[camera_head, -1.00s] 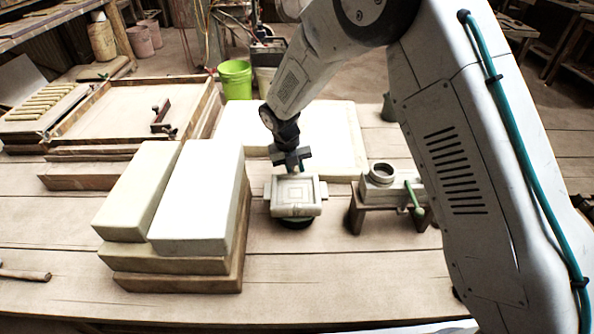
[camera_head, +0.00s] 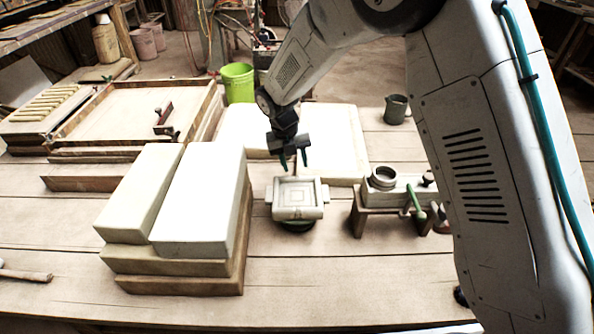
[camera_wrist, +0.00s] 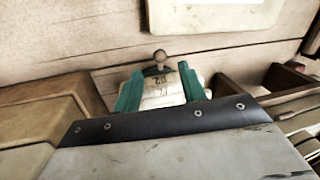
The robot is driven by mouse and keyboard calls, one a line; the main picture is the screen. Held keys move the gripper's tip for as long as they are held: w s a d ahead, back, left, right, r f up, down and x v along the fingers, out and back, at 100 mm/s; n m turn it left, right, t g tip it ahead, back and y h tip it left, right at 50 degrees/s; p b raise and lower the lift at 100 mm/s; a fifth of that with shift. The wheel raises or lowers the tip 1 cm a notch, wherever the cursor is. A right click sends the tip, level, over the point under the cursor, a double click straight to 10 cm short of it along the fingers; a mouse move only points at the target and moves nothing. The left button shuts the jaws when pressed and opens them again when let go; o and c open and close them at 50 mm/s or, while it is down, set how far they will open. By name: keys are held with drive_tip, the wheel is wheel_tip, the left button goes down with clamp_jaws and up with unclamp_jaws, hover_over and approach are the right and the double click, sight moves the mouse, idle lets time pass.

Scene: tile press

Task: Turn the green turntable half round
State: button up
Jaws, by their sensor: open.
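The green turntable (camera_head: 297,227) shows as a dark green rim under a pale square mould (camera_head: 298,212). The mould has a lug on each side and nested squares inside its tray. My gripper (camera_head: 295,161) hangs above and just behind the mould's back edge, with its two green-tipped fingers pointing down. It is open and appears empty. In the wrist view my gripper (camera_wrist: 160,88) has its green fingers on either side of a pale block, with a round brown knob (camera_wrist: 160,57) beyond it. I cannot tell whether the fingers touch anything. Most of the turntable is hidden.
Stacked pale blocks (camera_head: 199,200) stand close on the left. A small wooden stand (camera_head: 365,215) with a ring and a green-handled lever is on the right. A white slab (camera_head: 340,135) lies behind, with a grey mug (camera_head: 396,109) beyond. The front table is clear.

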sight(305, 187)
drive_tip(key=r, duration=0.2)
drive_tip(key=shift+a+r, duration=0.25)
drive_tip(key=shift+r, duration=0.1)
drive_tip(key=m, duration=0.2)
drive_tip(key=s+m, duration=0.1)
drive_tip(key=s+d+f+m, duration=0.1)
drive_tip(key=m, duration=0.1)
drive_tip(key=shift+s+d+m+g, duration=0.1)
drive_tip(key=shift+s+m+g, duration=0.2)
drive_tip(key=shift+g, duration=0.1)
drive_tip(key=s+m, duration=0.1)
drive_tip(key=s+d+r+m, duration=0.1)
drive_tip(key=m, duration=0.1)
drive_tip(key=s+d+r+m, duration=0.1)
drive_tip(key=m, duration=0.1)
drive_tip(key=shift+s+d+g, duration=0.1)
drive_tip(key=shift+s+g, duration=0.15)
drive_tip(key=shift+g, duration=0.15)
drive_tip(key=s+d+r+m+t, duration=0.1)
drive_tip(key=s+d+r+m, duration=0.6)
drive_tip(key=s+m, duration=0.2)
drive_tip(key=s+d+r+m+t+y, duration=0.1)
drive_tip(key=s+d+r+m, duration=0.6)
drive_tip(key=s, duration=0.4)
drive_tip(key=s+d+r+m+y, duration=0.1)
drive_tip(key=s+d+r+m, duration=0.6)
drive_tip(key=s+m, duration=0.3)
drive_tip(key=shift+s+d+m+t, duration=0.3)
drive_tip(key=shift+s+d+t, duration=0.05)
drive_tip(key=shift+t, duration=0.05)
